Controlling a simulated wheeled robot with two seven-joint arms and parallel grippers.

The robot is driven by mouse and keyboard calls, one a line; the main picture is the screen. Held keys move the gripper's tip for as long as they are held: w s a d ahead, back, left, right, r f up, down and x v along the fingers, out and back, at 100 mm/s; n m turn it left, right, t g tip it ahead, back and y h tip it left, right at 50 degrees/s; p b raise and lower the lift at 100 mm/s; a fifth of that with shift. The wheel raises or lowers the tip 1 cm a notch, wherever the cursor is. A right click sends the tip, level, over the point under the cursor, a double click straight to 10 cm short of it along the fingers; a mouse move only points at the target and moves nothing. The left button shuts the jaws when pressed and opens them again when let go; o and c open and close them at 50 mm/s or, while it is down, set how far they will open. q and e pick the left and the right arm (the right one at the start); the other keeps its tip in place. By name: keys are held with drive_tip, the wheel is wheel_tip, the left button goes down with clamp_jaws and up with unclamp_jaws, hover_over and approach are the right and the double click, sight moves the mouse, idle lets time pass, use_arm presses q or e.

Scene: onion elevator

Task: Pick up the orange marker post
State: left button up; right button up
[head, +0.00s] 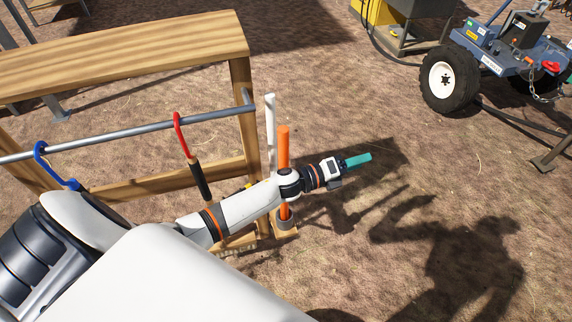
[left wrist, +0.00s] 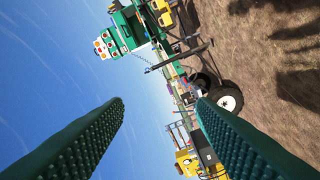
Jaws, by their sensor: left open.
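The orange marker post (head: 284,148) stands upright beside the wooden frame, with its foot in a wooden base (head: 287,230). My left forearm and wrist cross in front of it and hide its middle; the top and a short lower part show. My left gripper (head: 358,160) with green fingers is to the right of the post, pointing away from it. In the left wrist view the gripper (left wrist: 158,104) is open with nothing held between its fingers, and the post is not visible there. My right gripper is not in view.
A wooden frame (head: 120,60) with a metal rail (head: 110,138) stands at left. A red hook (head: 178,130) and a blue hook (head: 42,160) hang on the rail. A white post (head: 270,120) stands near the orange one. A wheeled machine (head: 485,60) is at upper right. Open dirt lies right of the gripper.

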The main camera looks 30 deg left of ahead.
use_arm(q)
drive_tip(key=s+d+r+m+g+h, duration=0.1)
drive_tip(key=d+r+m+g+h, duration=0.15)
drive_tip(key=r+m, duration=0.3)
drive_tip(key=d+r+m+g+h, duration=0.2)
drive_tip(key=r+m+h, duration=0.1)
drive_tip(key=r+m, duration=0.3)
wheel_tip(320, 180, up, 7)
drive_tip(key=m+g+y+b, duration=0.1)
drive_tip(key=m+g+y, duration=1.2)
drive_tip(key=m, duration=1.5)
hover_over(283, 128)
drive_tip(key=t+y, duration=0.2)
drive_tip(key=shift+s+d+f+t+y, duration=0.2)
drive_tip(key=shift+s+d+t+y, duration=0.05)
drive_tip(key=shift+d+t+y, duration=0.1)
drive_tip(key=shift+a+f, duration=0.25)
drive_tip(key=shift+f, duration=0.05)
wheel_tip(283, 128, down, 6)
drive_tip(key=shift+r, duration=0.15)
drive_tip(key=shift+w+f+p, duration=0.15)
drive_tip(key=shift+f+p, duration=0.2)
drive_tip(key=shift+f, duration=1)
drive_tip(key=shift+w+f+p, duration=0.15)
drive_tip(key=shift+f+p, duration=0.2)
drive_tip(key=shift+f, duration=0.95)
clamp_jaws()
